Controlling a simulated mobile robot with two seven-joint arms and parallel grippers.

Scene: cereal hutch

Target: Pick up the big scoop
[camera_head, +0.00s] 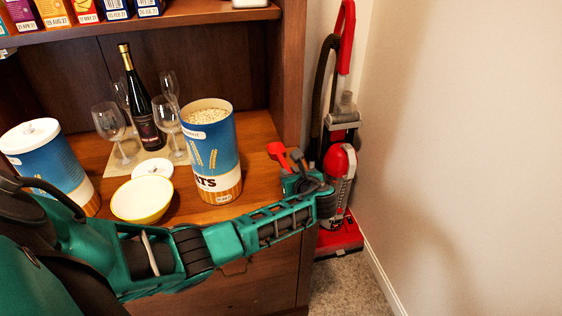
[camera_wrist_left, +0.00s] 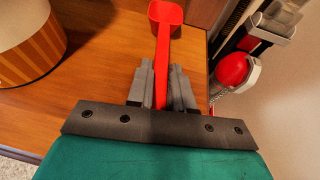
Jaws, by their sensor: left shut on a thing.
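The scoop is red, with its bowl (camera_head: 276,150) showing at the right end of the wooden counter in the head view. In the left wrist view the scoop (camera_wrist_left: 165,14) points away from me, its straight handle running back between the fingers. My left gripper (camera_head: 294,161) is shut on that handle, one grey finger on each side, as the left wrist view of the gripper (camera_wrist_left: 161,88) shows. I cannot tell whether the scoop touches the counter. No second scoop shows for size. My right gripper is not in view.
An open blue oats canister (camera_head: 212,150) stands left of the gripper. A yellow-rimmed bowl (camera_head: 141,201), a white lid (camera_head: 153,168), a bottle (camera_head: 143,110), wine glasses (camera_head: 110,122) and a lidded canister (camera_head: 50,160) stand farther left. A red vacuum cleaner (camera_head: 338,185) stands beyond the counter's right edge.

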